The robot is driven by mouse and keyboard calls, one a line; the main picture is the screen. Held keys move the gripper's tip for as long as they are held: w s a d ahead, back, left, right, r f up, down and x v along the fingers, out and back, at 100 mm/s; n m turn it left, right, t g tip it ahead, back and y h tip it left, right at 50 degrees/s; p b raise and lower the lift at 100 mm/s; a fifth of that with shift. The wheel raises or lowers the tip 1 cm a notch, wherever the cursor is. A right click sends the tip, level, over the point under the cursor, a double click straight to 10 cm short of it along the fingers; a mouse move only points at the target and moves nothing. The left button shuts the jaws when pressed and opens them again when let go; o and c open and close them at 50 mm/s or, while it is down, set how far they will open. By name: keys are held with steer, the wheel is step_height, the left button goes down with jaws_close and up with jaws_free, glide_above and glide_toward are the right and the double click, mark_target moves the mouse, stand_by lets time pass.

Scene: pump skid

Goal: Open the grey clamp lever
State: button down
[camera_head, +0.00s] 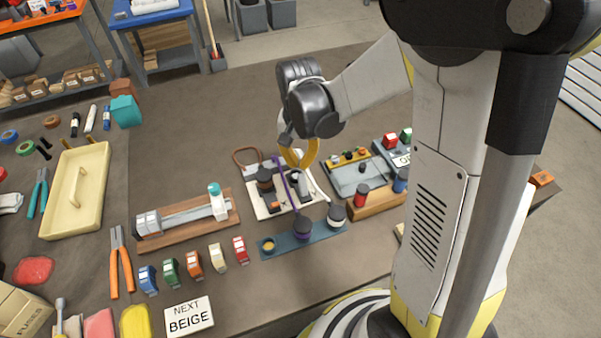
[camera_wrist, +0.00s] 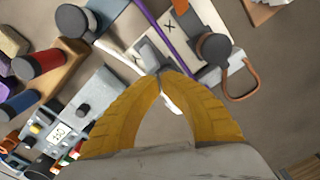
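A small grey block-like part (camera_wrist: 150,54), which looks like the grey clamp lever, shows right at my fingertips in the wrist view. It sits over a white base plate (camera_wrist: 182,28). My gripper (camera_head: 301,165) points down over the plate in the head view. Its yellow fingers converge at the tips in the wrist view (camera_wrist: 162,73), close together beside the grey part. I cannot tell whether they pinch it or only touch near it. A purple strip (camera_wrist: 168,38) runs past it, and a dark round knob (camera_wrist: 214,46) stands to the right. The fingers hide part of the plate.
A brown loop (camera_wrist: 240,82) lies right of the plate in the wrist view. A blue strip with dark knobs (camera_head: 273,246) lies in front of the plate. A grey panel box (camera_head: 360,180) and a wooden block (camera_head: 378,202) stand close on the right.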

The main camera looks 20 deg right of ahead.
steer(key=shift+f+b, duration=1.25)
steer(key=shift+f, duration=0.25)
steer(key=shift+s, duration=2.9)
step_height(320, 180, up, 6)
steer(key=p, duration=0.5)
steer(key=shift+w, duration=0.45)
steer(key=shift+s, duration=0.1)
